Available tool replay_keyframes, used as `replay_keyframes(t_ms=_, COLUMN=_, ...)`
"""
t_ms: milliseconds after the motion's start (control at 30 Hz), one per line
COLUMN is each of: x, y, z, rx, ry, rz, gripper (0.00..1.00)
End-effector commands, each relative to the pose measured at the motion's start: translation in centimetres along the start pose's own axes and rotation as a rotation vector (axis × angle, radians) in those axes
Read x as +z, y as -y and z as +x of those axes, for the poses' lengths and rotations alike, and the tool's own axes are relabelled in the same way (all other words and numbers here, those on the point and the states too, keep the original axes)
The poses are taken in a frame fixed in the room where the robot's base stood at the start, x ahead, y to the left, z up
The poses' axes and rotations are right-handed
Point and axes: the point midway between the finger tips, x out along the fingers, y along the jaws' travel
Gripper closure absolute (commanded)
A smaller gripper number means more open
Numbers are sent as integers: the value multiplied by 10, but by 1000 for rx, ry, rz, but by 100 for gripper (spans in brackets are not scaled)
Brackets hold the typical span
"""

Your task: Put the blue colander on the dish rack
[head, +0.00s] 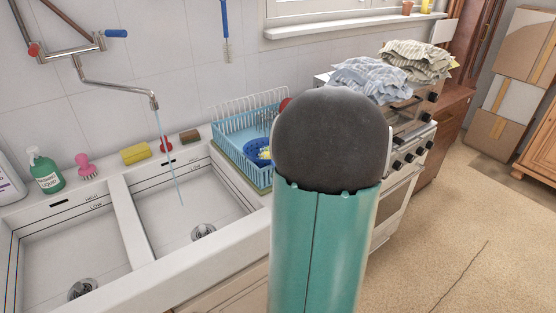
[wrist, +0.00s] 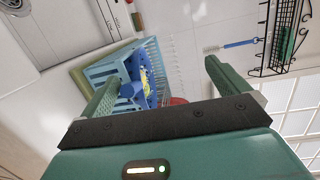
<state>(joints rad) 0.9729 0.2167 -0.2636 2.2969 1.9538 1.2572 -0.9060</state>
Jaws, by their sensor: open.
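The light blue dish rack (head: 232,142) stands on the counter right of the sink, with white wire along its back. It also shows in the wrist view (wrist: 103,70). A darker blue item (head: 251,147), which looks like the blue colander, sits in the rack with something yellow in or against it. In the wrist view this blue item (wrist: 137,92) is partly behind my left-hand finger. My gripper (wrist: 161,71) is open with nothing between its fingers, and the rack lies beyond it. In the head view my arm hides the gripper and the rack's right end.
A double sink (head: 185,215) with running water lies left of the rack. A yellow sponge (head: 135,153), pink brush (head: 84,165) and green soap bottle (head: 45,172) stand behind it. A stove (head: 405,160) with folded cloths is at right. A wire shelf (wrist: 287,35) hangs on the wall.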

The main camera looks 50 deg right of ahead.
Motion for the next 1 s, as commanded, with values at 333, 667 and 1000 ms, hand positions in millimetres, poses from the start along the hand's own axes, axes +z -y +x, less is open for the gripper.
replay_keyframes(t_ms=333, x=-1, y=1, z=-58, rx=-2, ry=-5, rz=0, gripper=0)
replay_keyframes(t_ms=667, x=0, y=0, z=-123, rx=-1, ry=-3, rz=0, gripper=0)
replay_keyframes(t_ms=1000, x=0, y=0, z=-136, rx=-1, ry=-1, rz=1, gripper=0)
